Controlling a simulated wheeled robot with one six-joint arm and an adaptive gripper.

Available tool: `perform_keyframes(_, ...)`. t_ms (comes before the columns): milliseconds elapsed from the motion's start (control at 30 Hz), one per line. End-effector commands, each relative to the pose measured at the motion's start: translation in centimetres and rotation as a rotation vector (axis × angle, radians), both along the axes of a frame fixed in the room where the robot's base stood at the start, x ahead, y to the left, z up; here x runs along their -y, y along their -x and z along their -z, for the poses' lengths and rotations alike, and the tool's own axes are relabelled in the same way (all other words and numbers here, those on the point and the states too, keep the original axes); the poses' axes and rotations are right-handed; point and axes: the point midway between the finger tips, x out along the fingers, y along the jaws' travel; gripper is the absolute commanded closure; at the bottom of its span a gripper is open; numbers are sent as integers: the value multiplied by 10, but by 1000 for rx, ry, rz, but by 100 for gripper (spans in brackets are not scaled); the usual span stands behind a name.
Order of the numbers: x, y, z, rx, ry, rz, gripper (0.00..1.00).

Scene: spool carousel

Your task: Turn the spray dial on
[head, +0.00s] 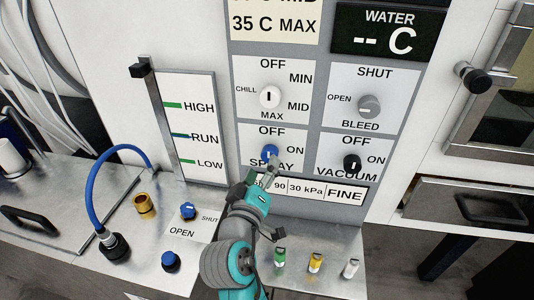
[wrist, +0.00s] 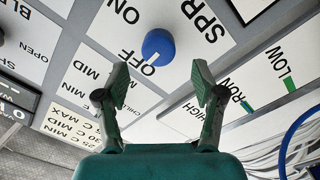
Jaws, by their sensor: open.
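The spray dial is a round blue knob (head: 270,153) on a white plate, with OFF printed above it, ON to its right and SPRAY below. Its pale mark seems to point up towards OFF, though it is small. In the wrist view the blue knob (wrist: 158,46) is ahead of the fingertips, roughly centred between them, with the picture turned over. My gripper (head: 268,174) is just below and in front of the knob in the head view, covering part of the SPRAY label. In the wrist view its fingers (wrist: 160,76) are spread apart with nothing between them.
The black vacuum dial (head: 352,163) is to the right, the white chill dial (head: 270,96) above, and the grey bleed dial (head: 369,106) above right. A level gauge (head: 188,128) stands left.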

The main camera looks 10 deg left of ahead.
Motion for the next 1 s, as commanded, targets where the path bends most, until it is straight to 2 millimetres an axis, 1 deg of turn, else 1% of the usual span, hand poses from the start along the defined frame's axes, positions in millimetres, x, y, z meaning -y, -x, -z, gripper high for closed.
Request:
perform_keyframes(33, 2, -11, 0, 1, 0, 4, 32)
perform_keyframes(100, 2, -23, 0, 0, 0, 3, 32)
perform_keyframes(200, 4, -38, 0, 1, 0, 2, 32)
perform_keyframes(333, 5, -52, 0, -1, 0, 1, 32)
perform_keyframes(500, 5, -60, 0, 1, -1, -1, 32)
perform_keyframes(767, 5, -61, 0, 1, 0, -1, 32)
perform_keyframes(800, 5, -61, 0, 1, 0, -1, 37)
perform_keyframes(867, 5, -61, 0, 1, 0, -1, 52)
perform_keyframes(900, 5, -61, 0, 1, 0, -1, 62)
perform_keyframes(967, 5, -61, 0, 1, 0, -1, 77)
perform_keyframes(1000, 5, -61, 0, 1, 0, -1, 87)
